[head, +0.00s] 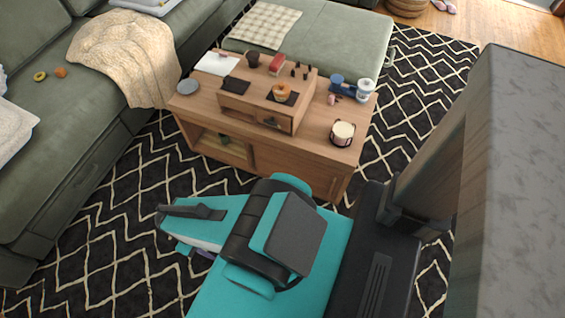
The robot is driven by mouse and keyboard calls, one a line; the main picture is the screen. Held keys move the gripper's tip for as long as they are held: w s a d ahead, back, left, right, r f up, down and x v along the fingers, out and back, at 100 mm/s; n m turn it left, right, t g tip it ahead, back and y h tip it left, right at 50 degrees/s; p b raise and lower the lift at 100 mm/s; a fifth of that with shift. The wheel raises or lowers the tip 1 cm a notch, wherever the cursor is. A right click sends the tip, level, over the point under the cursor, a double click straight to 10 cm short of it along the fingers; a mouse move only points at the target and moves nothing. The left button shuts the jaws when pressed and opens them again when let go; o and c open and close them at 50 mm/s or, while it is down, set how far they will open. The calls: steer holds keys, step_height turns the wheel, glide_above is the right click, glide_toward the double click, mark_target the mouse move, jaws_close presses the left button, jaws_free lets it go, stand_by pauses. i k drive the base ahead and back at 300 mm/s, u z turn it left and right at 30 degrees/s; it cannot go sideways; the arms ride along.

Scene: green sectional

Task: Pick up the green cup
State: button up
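A small dark green thing (223,139) sits inside the open lower shelf of the wooden coffee table (290,155). It may be the green cup, but it is too small and shaded to be sure. A dark cup (252,59) stands on the table top near the back edge; it looks near black rather than green. My gripper (176,228) seems to be at the left end of my teal arm, over the rug in front of the table and apart from it. It is seen from above and partly hidden by the arm, so its opening is unclear.
The table top holds a white round tin (342,133), a white jar (366,90), a grey dish (188,87) and a donut (282,90). A green sofa (70,120) lies left, a green ottoman (330,40) behind. Patterned rug (110,240) is clear in front.

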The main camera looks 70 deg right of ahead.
mark_target(224, 139)
steer(key=z, duration=4.95)
steer(key=i, duration=0.1)
steer(key=u, duration=3.2)
steer(key=k, duration=0.95)
steer(key=u, duration=0.1)
steer(key=i, duration=0.8)
